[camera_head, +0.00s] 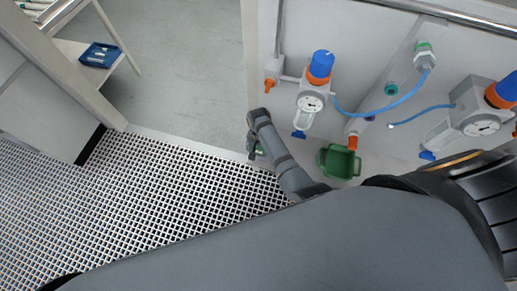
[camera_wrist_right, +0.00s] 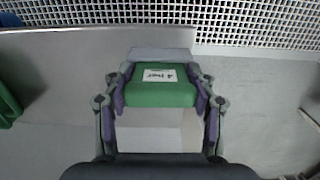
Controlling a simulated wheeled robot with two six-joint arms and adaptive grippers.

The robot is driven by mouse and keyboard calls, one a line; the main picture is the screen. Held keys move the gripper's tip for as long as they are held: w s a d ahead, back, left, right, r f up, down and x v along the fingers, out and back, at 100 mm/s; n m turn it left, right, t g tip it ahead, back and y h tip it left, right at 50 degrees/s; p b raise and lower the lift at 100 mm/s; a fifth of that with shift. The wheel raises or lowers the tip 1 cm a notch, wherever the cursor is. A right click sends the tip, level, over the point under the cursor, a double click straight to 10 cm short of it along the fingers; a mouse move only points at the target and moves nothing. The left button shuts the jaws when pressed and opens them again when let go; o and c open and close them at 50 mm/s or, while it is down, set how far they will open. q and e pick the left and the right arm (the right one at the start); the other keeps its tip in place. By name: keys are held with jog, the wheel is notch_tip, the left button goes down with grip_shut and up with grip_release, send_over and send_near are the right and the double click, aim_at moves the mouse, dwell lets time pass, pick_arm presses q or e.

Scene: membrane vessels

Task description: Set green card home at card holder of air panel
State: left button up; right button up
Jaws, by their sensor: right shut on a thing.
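The green card (camera_wrist_right: 160,94) carries a white label that seems to read "4 bar". In the right wrist view my right gripper (camera_wrist_right: 160,90) is shut on it, one finger on each side. A pale grey block (camera_wrist_right: 160,54) shows just beyond the card, and a pale boxy shape (camera_wrist_right: 158,132) shows on its near side. I cannot tell whether either is the card holder, or whether the card sits in it. In the head view my right gripper (camera_head: 256,150) is by the lower left edge of the air panel (camera_head: 290,30), mostly hidden. My left gripper is not in view.
Blue-knobbed regulators with gauges (camera_head: 311,103) and blue tubing (camera_head: 390,107) stand on the panel. A green open bin (camera_head: 339,161) is right of my wrist. A grated floor (camera_head: 150,200) lies left. A blue tray (camera_head: 99,55) rests on a shelf at upper left.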

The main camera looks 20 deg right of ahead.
jog(key=shift+s+f, duration=0.1)
jog(key=shift+f, duration=0.35)
dwell(0.5)
jog(key=o, duration=1.4)
jog(key=shift+o, duration=0.2)
